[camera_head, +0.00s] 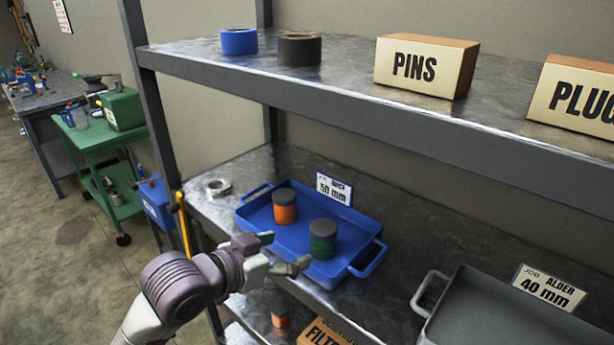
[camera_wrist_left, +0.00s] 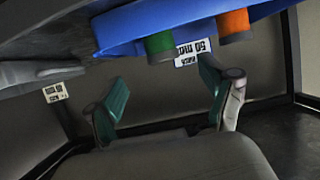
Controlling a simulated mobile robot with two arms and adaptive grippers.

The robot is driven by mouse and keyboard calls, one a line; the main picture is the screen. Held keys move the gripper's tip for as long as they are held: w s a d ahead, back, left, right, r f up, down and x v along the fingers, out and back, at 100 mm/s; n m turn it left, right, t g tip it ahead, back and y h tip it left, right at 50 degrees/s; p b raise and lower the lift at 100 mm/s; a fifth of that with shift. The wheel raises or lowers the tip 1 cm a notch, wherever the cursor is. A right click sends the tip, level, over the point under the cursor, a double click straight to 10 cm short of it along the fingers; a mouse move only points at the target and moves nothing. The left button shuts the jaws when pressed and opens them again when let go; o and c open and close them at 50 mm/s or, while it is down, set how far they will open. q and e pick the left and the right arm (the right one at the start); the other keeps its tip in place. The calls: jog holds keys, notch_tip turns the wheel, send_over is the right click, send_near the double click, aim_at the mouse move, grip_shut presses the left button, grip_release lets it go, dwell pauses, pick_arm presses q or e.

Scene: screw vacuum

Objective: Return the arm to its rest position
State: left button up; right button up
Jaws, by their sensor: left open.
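My left gripper (camera_head: 283,252) is open and empty at the front edge of the middle shelf, beside the blue tray (camera_head: 262,238). In the left wrist view its two green-padded fingers (camera_wrist_left: 165,105) stand wide apart with nothing between them. The tray holds an orange cylinder with a dark top (camera_head: 285,207) and a green cylinder with a dark top (camera_head: 323,240), both upright. The green cylinder (camera_wrist_left: 160,44) and the orange cylinder (camera_wrist_left: 236,24) also show in the left wrist view, beyond the fingers. My right gripper is in neither view.
A grey tray (camera_head: 500,312) stands at the lower right. The upper shelf (camera_head: 340,82) holds tape rolls and boxes marked PINS (camera_head: 415,66) and PLUG. A rack post (camera_head: 150,100) rises at the left. Open floor (camera_head: 60,250) lies left of the rack, with a green cart (camera_head: 108,150) beyond.

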pick_arm(q)
jog(key=s+a+f+n+g+y, duration=0.35)
jog(key=s+a+f, duration=0.25)
jog(key=s+f, duration=0.7)
jog(key=s+a+f+n+g+y, duration=0.2)
jog(key=s+a+f+g+y, duration=0.3)
jog(key=s+f, duration=0.7)
notch_tip(320, 180, down, 28)
jog(key=s+a, duration=0.1)
jog(key=s, duration=0.2)
jog(key=s+a+f+g+b, duration=0.1)
jog(key=s+a+f, duration=0.2)
jog(key=s+f, duration=1.1)
jog(key=shift+s+f+m+h, duration=0.35)
jog(key=shift+s+f, duration=0.05)
jog(key=shift+s, duration=0.2)
